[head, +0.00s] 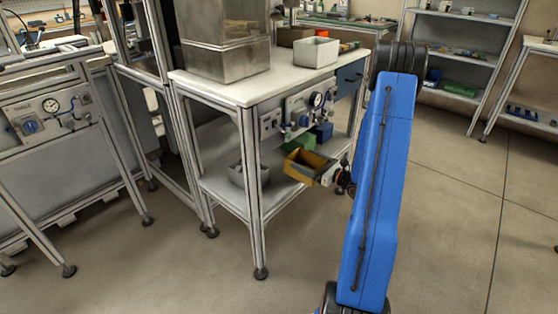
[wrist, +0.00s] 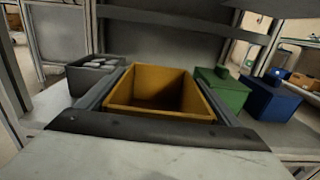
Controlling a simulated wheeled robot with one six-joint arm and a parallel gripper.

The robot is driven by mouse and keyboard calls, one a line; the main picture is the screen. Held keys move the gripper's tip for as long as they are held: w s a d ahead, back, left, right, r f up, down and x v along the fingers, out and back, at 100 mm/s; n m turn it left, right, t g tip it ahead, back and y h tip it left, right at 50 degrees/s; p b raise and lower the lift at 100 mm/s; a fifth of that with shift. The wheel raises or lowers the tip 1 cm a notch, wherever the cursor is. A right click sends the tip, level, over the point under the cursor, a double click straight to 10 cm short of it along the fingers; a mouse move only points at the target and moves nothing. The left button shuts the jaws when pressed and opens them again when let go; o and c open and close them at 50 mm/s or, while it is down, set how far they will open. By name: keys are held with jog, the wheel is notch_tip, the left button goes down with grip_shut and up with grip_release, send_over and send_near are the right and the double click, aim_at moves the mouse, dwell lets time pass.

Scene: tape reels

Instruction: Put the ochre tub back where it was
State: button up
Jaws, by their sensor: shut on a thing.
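The ochre tub (head: 308,166) is an open, empty-looking box at the height of the lower shelf (head: 222,190) of the workbench. My gripper (head: 318,176) is shut on it from the right side in the head view. In the wrist view the ochre tub (wrist: 160,93) sits between the two fingers of my gripper (wrist: 160,100), upright, with its inside visible. A grey tub (wrist: 93,72) stands to its left and a green tub (wrist: 222,88) to its right. I cannot tell whether its base touches the shelf.
A blue tub (wrist: 270,97) stands right of the green one; it also shows in the head view (head: 323,131). The bench leg (head: 252,200) and the panel with a gauge (head: 300,110) frame the shelf opening. A light grey bin (head: 316,51) stands on the bench top.

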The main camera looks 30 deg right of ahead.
jog(key=shift+f+x, duration=0.6)
jog(key=shift+x, duration=2.35)
jog(key=shift+f+x, duration=0.6)
jog(key=shift+x, duration=2.3)
jog(key=shift+f+x, duration=0.6)
jog(key=shift+x, duration=2.35)
jog(key=shift+f, duration=0.1)
jog(key=o, duration=1.2)
jog(key=shift+d, duration=0.1)
jog(key=shift+o, duration=0.4)
jog(key=v, duration=0.7)
jog(key=shift+s, duration=0.25)
